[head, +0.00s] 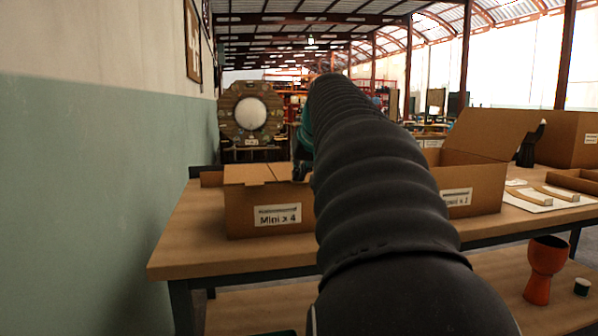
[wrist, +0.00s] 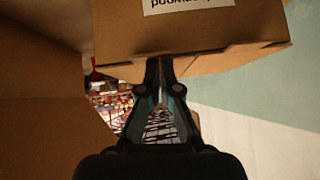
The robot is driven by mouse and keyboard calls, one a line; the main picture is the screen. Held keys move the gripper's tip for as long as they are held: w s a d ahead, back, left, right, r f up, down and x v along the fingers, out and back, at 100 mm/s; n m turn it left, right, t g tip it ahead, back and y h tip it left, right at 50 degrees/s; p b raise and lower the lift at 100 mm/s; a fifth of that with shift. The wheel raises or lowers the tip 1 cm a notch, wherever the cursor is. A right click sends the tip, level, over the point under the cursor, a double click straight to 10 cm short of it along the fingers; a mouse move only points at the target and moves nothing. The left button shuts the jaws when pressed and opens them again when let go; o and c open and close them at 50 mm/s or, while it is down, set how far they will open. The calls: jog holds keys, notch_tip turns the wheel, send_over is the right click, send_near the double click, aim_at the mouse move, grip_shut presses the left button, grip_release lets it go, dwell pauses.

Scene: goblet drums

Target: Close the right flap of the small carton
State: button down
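The small carton (head: 243,207), labelled "Mini x 4", stands on the table beside the wall. Its top shows flat panels with a seam between them, and a flap sticks out at its left side. Its right side is hidden behind my arm. My gripper (head: 303,163) is partly hidden at the carton's right rear corner. The wrist view looks upside down; there my gripper's fingers (wrist: 163,66) are drawn together with nothing visible between them. They point at the edge of a labelled carton (wrist: 130,38); I cannot tell if they touch it. A brown panel (wrist: 45,105) fills the left.
A larger open carton (head: 480,170) with a raised flap stands to the right of my arm. An orange goblet drum (head: 543,270) stands on the lower shelf. The wall (head: 90,200) closes off the left.

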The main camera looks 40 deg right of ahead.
dwell(0.3)
jog(key=shift+r+p, duration=0.8)
jog(key=shift+r, duration=0.1)
